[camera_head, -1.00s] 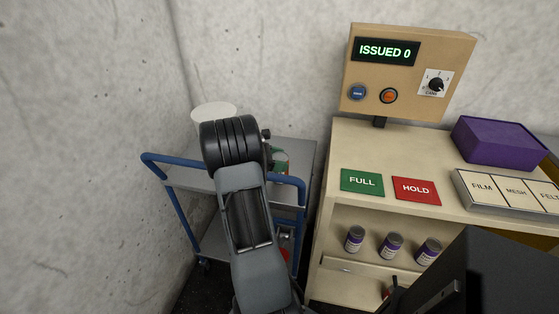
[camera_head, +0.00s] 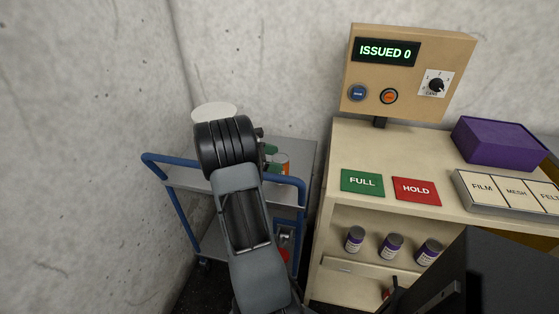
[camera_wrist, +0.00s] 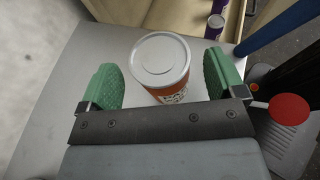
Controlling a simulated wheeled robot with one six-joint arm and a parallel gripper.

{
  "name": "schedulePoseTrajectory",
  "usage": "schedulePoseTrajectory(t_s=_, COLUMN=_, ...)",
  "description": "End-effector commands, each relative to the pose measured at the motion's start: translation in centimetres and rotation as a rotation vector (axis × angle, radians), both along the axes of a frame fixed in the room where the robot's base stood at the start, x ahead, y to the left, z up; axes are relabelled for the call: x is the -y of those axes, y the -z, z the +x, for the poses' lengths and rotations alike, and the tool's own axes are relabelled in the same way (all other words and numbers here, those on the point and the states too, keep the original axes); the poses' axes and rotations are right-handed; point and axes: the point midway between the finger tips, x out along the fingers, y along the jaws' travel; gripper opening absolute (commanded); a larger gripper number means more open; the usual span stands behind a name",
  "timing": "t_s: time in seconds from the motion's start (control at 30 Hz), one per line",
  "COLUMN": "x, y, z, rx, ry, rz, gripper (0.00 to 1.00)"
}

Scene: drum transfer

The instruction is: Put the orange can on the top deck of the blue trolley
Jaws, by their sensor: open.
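The orange can (camera_wrist: 165,66), with a pale lid and a printed label, stands upright on the grey top deck (camera_wrist: 70,85) of the blue trolley. My gripper (camera_wrist: 164,82) is open, with its green finger pads on either side of the can and gaps visible at both sides. In the head view the can (camera_head: 281,164) shows just right of my wrist, partly hidden by it. The blue trolley (camera_head: 165,163) stands by the wall, its deck partly covered by my arm.
The cream bench (camera_head: 345,140) at right carries a FULL card (camera_head: 362,181), a HOLD card (camera_head: 416,190) and a purple box (camera_head: 499,142). Several purple-labelled cans (camera_head: 391,246) sit on its shelf.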

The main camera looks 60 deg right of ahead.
Motion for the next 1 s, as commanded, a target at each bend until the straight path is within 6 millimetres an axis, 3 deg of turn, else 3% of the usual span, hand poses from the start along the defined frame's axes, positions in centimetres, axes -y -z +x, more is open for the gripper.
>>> schedulePoseTrajectory(t_s=0.2, x=-2.7, y=-1.6, z=3.3, rx=0.001, ry=-0.004, rz=-0.001, gripper=0.89)
schedulePoseTrajectory(t_s=0.5, x=-5.3, y=-3.0, z=6.3, rx=0.0, ry=-0.001, rz=0.001, gripper=0.89)
schedulePoseTrajectory(t_s=1.0, x=-5.9, y=-3.3, z=7.0, rx=-0.001, ry=0.0, rz=0.001, gripper=0.89)
